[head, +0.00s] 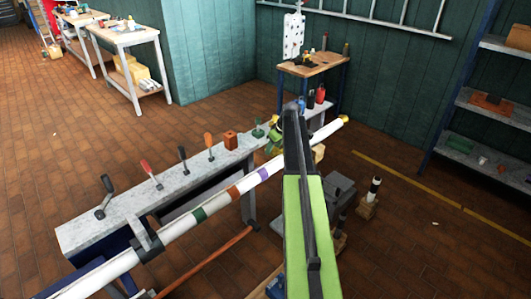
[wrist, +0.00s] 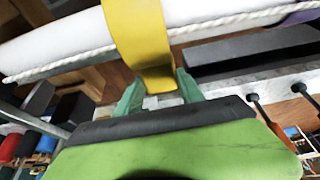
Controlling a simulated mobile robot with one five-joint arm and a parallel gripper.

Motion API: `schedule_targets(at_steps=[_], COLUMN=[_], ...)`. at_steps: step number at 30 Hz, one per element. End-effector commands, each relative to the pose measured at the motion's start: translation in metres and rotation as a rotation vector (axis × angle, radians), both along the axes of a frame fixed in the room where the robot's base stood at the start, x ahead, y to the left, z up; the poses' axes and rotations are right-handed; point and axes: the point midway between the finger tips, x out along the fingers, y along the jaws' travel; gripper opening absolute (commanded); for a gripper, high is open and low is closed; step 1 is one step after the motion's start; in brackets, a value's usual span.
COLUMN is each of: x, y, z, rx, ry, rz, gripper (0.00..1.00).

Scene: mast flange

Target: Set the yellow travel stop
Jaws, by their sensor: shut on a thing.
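The yellow travel stop (wrist: 140,40) fills the upper middle of the wrist view as a broad yellow band across the white mast (wrist: 60,45). Its lower end lies between the two green fingers of my gripper (wrist: 159,90), which is shut on it. In the head view the white mast (head: 224,198) runs diagonally from lower left to upper right. It carries green, orange-brown and purple bands. My arm crosses in front of it just beyond the purple band (head: 263,174). There my arm hides much of the gripper and the stop. A yellow end piece (head: 344,119) shows at the mast's far end.
A grey bench (head: 85,233) with several coloured levers stands along the mast's left side. A rope lies along the mast in the wrist view (wrist: 60,67). A small wooden table (head: 315,64) stands behind, and shelves (head: 495,105) at right. Brick floor is open at left.

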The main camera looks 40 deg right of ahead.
Motion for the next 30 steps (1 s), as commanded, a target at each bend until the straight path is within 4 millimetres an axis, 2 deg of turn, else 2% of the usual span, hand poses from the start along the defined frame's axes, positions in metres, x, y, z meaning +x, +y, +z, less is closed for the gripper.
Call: schedule_targets(at_steps=[9,10,15,25,30], x=[0.0,0.0,0.0,0.0,-0.006], y=[-0.007,-0.007,-0.007,-0.005,-0.005], z=[0.0,0.0,0.0,0.002,0.017], rx=[-0.006,-0.007,-0.005,-0.003,-0.002], ry=[-0.003,-0.003,-0.002,-0.001,-0.001], rz=[-0.003,-0.003,-0.003,-0.001,-0.002], gripper=[0.0,0.46,0.67,0.67,0.67])
